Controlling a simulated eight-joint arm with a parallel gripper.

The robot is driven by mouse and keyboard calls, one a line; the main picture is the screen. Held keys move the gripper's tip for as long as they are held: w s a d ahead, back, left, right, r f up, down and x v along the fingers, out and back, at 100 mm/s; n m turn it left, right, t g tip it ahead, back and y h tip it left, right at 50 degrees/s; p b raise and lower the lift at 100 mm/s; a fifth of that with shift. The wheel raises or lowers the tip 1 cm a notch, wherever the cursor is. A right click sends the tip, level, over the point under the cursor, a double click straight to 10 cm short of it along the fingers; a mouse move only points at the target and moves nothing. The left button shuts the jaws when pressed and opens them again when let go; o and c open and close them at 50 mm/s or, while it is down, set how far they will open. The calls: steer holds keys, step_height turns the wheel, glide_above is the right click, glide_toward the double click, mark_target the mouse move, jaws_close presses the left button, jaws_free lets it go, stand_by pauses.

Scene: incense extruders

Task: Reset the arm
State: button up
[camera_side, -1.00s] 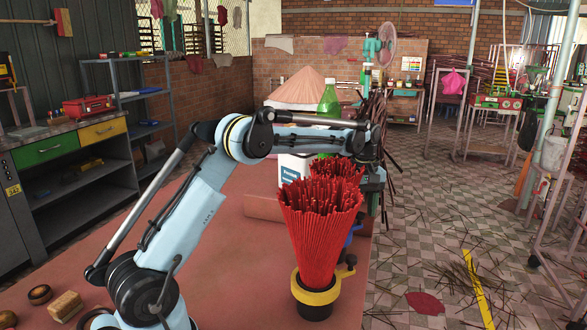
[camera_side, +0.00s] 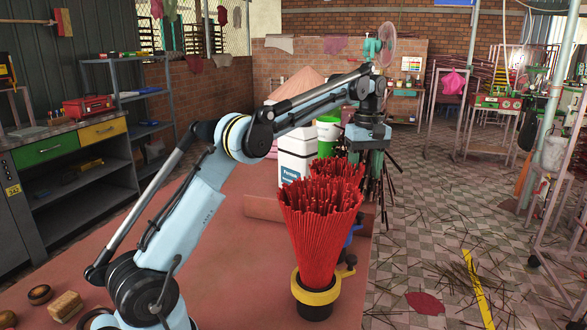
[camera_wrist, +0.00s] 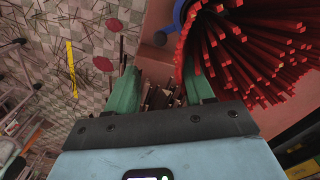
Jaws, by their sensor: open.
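My gripper (camera_wrist: 162,72) is open in the wrist view, with its two green fingers apart and no held object visible between them. In the side view my gripper (camera_side: 372,155) hangs from the raised forearm, behind and to the right of the red incense bundles; its lower part is hard to make out against the dark sticks. The front bundle of red sticks (camera_side: 318,225) stands upright in a black cup with a yellow band (camera_side: 318,298). A second red bundle (camera_side: 335,172) stands just behind it.
A white labelled container (camera_side: 295,158) and a green container (camera_side: 327,135) stand behind the bundles. The red tabletop (camera_side: 235,270) is bare between my arm and the front cup. Loose sticks litter the tiled floor (camera_side: 430,240).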

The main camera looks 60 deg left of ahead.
mark_target(360, 213)
step_height(360, 213, down, 11)
steer(key=shift+r, duration=0.15)
steer(key=s+d+m, duration=0.7)
steer(key=d+m, duration=0.1)
steer(key=m, duration=0.8)
steer(key=shift+s, duration=0.2)
stand_by(0.3)
steer(key=shift+w, duration=0.1)
stand_by(0.3)
steer(key=w+a+n, duration=0.4)
steer(key=w+n, duration=0.2)
steer(key=n, duration=0.5)
steer(key=shift+w+a, duration=0.2)
steer(key=shift+a, duration=0.2)
